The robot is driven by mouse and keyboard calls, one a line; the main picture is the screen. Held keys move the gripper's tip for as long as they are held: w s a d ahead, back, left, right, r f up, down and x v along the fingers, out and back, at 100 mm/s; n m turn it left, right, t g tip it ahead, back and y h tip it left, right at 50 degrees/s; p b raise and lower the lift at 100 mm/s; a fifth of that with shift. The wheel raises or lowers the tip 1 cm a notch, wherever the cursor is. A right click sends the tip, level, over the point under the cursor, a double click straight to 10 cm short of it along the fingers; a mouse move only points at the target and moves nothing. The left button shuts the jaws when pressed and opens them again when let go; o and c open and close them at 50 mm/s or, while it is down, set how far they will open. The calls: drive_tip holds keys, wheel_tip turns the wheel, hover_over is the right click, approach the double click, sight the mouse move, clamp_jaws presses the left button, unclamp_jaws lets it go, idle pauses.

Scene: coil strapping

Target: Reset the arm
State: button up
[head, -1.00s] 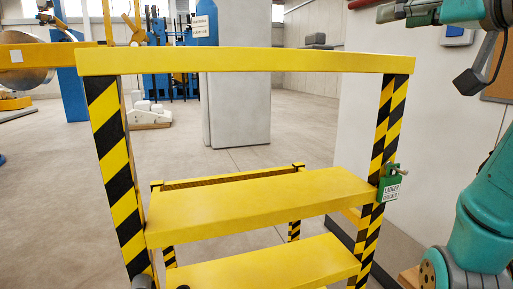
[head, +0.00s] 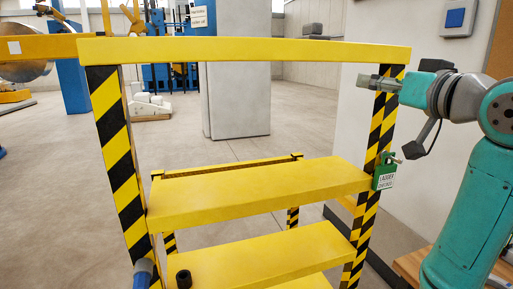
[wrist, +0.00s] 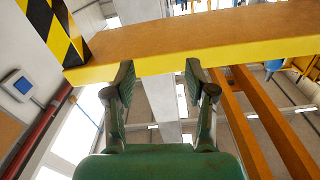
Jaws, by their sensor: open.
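My gripper (head: 380,83) shows at the right in the head view, at the end of my teal arm, pointing left. It overlaps the upper right striped post (head: 384,120) of the yellow ladder frame, just below the top rail (head: 240,50). I cannot tell how far it is from the post. In the wrist view my gripper (wrist: 158,80) has its two fingers spread with nothing between them. A yellow-edged beam (wrist: 160,62) crosses behind the fingertips there.
Yellow steps (head: 255,200) fill the middle. A green tag (head: 384,172) hangs on the right post. A dark cylinder (head: 184,279) stands on the lower step. A wall with a blue-fronted box (head: 456,18) is at the right. Open floor lies left.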

drive_tip(key=w+f+m+h, duration=0.1)
drive_tip(key=w+f+m, duration=0.15)
drive_tip(key=f, duration=1.15)
drive_tip(key=s+a+f+m+h, duration=0.1)
drive_tip(key=s+f, duration=0.3)
drive_tip(key=f, duration=0.7)
drive_tip(key=s+f+m+h, duration=0.1)
drive_tip(key=s+f, duration=0.2)
drive_tip(key=f, duration=0.8)
drive_tip(key=s+a+f+h, duration=0.1)
drive_tip(key=s+f, duration=0.3)
drive_tip(key=f, duration=0.7)
drive_tip(key=s+a+f+g+h, duration=0.1)
drive_tip(key=s+f, duration=0.5)
drive_tip(key=s, duration=0.3)
drive_tip(key=s+f+g+h, duration=0.1)
drive_tip(key=s+f, duration=0.5)
drive_tip(key=s, duration=0.4)
drive_tip(key=s+a+r+n, duration=0.1)
drive_tip(key=s+n, duration=0.1)
drive_tip(key=s, duration=1.9)
drive_tip(key=shift+s+a+n+g+y, duration=0.25)
drive_tip(key=shift+s+n+g+y, duration=0.05)
drive_tip(key=shift+n, duration=0.05)
